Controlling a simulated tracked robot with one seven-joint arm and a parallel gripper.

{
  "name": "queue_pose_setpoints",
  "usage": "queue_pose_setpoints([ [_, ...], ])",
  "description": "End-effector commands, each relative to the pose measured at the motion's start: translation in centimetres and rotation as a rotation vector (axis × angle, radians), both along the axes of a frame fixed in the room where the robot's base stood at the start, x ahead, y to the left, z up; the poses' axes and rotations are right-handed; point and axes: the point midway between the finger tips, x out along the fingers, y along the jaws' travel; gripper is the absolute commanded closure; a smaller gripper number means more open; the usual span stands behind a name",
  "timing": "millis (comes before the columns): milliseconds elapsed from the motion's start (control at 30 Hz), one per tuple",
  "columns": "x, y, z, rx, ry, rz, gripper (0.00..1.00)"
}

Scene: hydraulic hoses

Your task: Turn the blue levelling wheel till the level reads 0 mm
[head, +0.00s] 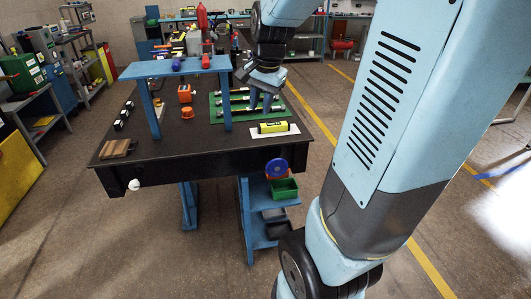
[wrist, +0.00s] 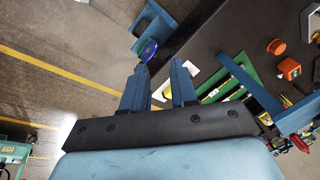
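The blue levelling wheel (head: 277,168) is on the front of the table, below its edge and above a green bin. It also shows in the wrist view (wrist: 148,50), beyond my left fingertip. A yellow level (head: 272,128) with a dark display lies on a white plate (head: 289,131) near the table's front right corner; its reading is too small to make out. My gripper (head: 261,103) points down over the green mat, behind the level and apart from the wheel. Its two fingers stand apart with nothing between them in the wrist view (wrist: 160,80).
A blue raised shelf (head: 175,67) stands across the dark table (head: 190,150). The green mat (head: 218,108) carries several dark bars. Orange parts (head: 187,113) lie left of the mat. The green bin (head: 284,189) sits below the wheel. Floor right of the table is clear.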

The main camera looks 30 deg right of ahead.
Motion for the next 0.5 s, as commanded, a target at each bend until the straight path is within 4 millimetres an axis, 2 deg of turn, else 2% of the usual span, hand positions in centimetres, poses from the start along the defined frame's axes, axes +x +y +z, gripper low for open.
queue_pose_setpoints([
  [33, 1.1, -0.8, -1.1, 0.015, 0.025, -0.065, 0.72],
  [200, 4.3, -3.5, -4.5, 0.058, 0.09, -0.295, 0.72],
  [500, 8.5, -8.4, -11.6, 0.09, 0.191, -0.687, 0.72],
])
